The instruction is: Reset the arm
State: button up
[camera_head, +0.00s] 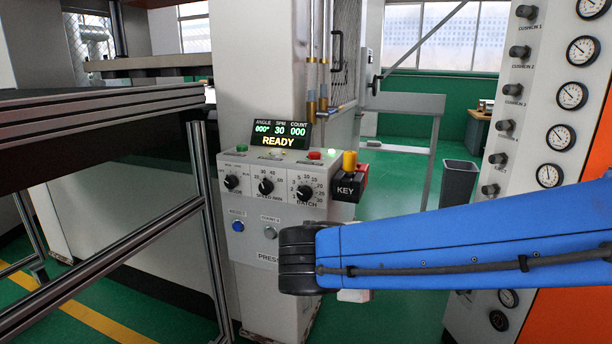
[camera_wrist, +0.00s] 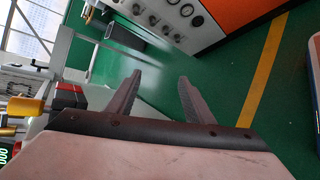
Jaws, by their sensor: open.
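My gripper (camera_wrist: 158,98) shows in the wrist view with its two dark fingers apart and nothing between them. Green floor lies beyond the fingers. In the head view my blue arm reaches in from the right, in front of the press control box (camera_head: 268,195); my gripper's fingers are hidden there. The box's display (camera_head: 280,134) reads READY, with SPM 30 and COUNT 000. A yellow-topped KEY block (camera_head: 349,178) sits at the box's right side, just above my arm. In the wrist view a yellow cylinder (camera_wrist: 28,106) shows at the left, apart from my fingers.
A metal-framed table (camera_head: 100,97) stands at the left. A panel with several gauges and knobs (camera_head: 540,95) stands at the right, close to my arm. A grey bin (camera_head: 458,184) and a grey rail frame (camera_head: 405,103) stand behind. Green floor between them is clear.

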jog(key=s+d+f+m+g+y, duration=0.3)
jog(key=s+d+f+m+y, duration=0.5)
jog(key=s+d+m, duration=0.5)
jog(key=shift+s+f+m+g, duration=0.35)
jog(key=shift+s+f, duration=0.3)
jog(key=shift+s, duration=0.4)
jog(key=shift+d, duration=0.1)
dwell(1.0)
